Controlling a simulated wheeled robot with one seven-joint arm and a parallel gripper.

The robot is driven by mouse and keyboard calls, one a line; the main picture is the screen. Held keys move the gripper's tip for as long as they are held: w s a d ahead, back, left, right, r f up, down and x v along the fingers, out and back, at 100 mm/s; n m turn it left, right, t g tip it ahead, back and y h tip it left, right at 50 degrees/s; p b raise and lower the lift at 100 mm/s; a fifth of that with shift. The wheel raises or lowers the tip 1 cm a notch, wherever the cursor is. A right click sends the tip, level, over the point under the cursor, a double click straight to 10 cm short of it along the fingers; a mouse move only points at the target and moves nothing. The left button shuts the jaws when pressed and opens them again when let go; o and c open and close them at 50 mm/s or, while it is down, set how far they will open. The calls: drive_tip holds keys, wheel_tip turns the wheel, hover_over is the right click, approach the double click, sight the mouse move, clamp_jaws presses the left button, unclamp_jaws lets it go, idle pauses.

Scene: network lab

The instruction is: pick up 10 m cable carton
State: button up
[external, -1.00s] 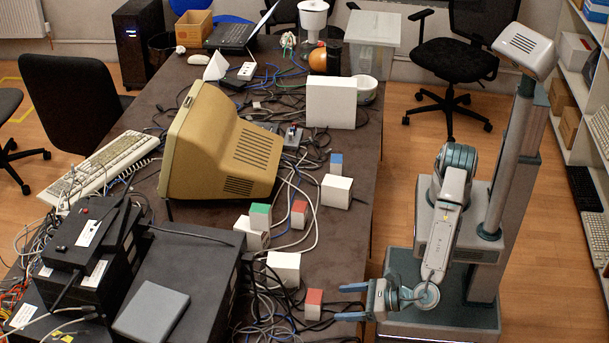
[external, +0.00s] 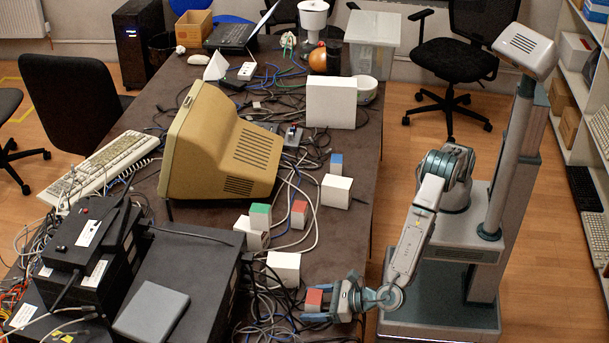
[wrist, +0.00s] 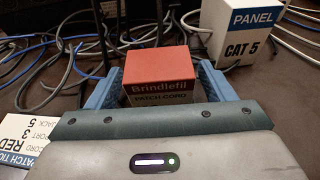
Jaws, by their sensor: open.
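A small carton with a red top (external: 314,297) stands near the table's right edge in the external view. In the wrist view this carton (wrist: 160,68) reads "Brindlefil" and "PATCH CORD"; the lower part of its front is hidden by my gripper, and no length can be read. My gripper (external: 312,306) is open, with one finger on each side of the red-topped carton. Both blue fingers show in the wrist view (wrist: 160,85). Similar small cartons stand farther up the table: another red-topped one (external: 299,212), a green-topped one (external: 260,215) and a blue-topped one (external: 336,163).
A white box marked "PANEL CAT 5" (wrist: 248,35) stands just beyond the carton in the wrist view. Loose cables (wrist: 60,55) lie around it. In the external view, black equipment (external: 180,270) stands left of the gripper.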

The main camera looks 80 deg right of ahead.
drive_tip(key=c, duration=1.2)
drive_tip(key=shift+o, duration=0.2)
